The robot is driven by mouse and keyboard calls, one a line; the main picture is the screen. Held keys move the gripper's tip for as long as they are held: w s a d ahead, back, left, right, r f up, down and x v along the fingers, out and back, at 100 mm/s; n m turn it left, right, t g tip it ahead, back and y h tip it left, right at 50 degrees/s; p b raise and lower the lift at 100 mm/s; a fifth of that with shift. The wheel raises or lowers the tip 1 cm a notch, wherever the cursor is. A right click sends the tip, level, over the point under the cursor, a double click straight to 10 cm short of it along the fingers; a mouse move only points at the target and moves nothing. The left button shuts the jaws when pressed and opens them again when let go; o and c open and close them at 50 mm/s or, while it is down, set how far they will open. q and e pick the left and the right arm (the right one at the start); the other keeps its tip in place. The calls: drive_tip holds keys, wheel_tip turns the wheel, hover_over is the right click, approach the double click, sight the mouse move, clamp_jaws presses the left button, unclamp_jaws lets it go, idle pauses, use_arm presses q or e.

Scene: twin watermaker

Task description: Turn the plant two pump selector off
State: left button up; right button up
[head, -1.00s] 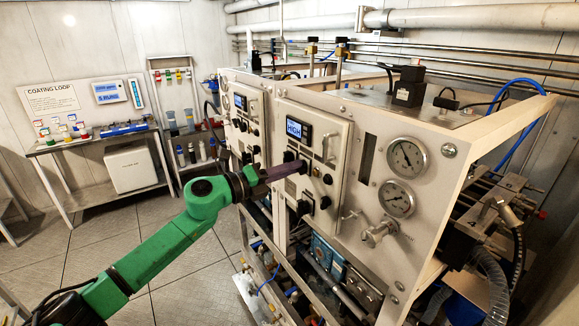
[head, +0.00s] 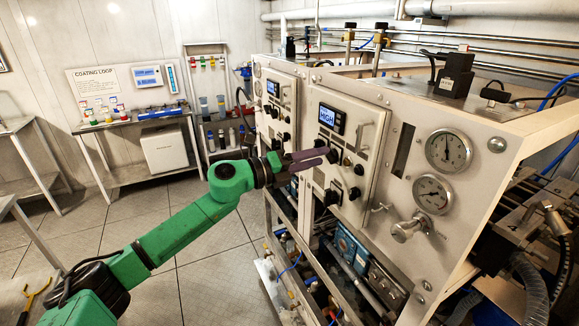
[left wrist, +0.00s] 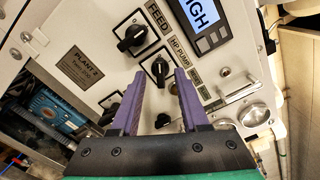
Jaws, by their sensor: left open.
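The plant two panel (head: 345,115) is a pale door with a lit display reading HIGH and several black knobs. In the left wrist view, the black HP PUMP selector (left wrist: 158,70) with a white pointer mark sits beside its label. My left gripper (head: 328,152) has purple fingers pointing at the panel. In the left wrist view, my left gripper (left wrist: 160,77) is open, its fingertips on either side of the selector; I cannot tell whether they touch it. The selector is largely hidden by the fingers in the head view. My right gripper is not in view.
The FEED knob (left wrist: 132,40) is close by at upper left, and another black knob (left wrist: 110,105) sits partly behind the left finger. A door handle (head: 366,137), two gauges (head: 446,149) and a valve (head: 408,230) are to the right. The floor (head: 205,290) at left is clear.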

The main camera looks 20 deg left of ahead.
use_arm(q)
drive_tip(key=b+v, duration=1)
drive_tip(key=v, duration=0.3)
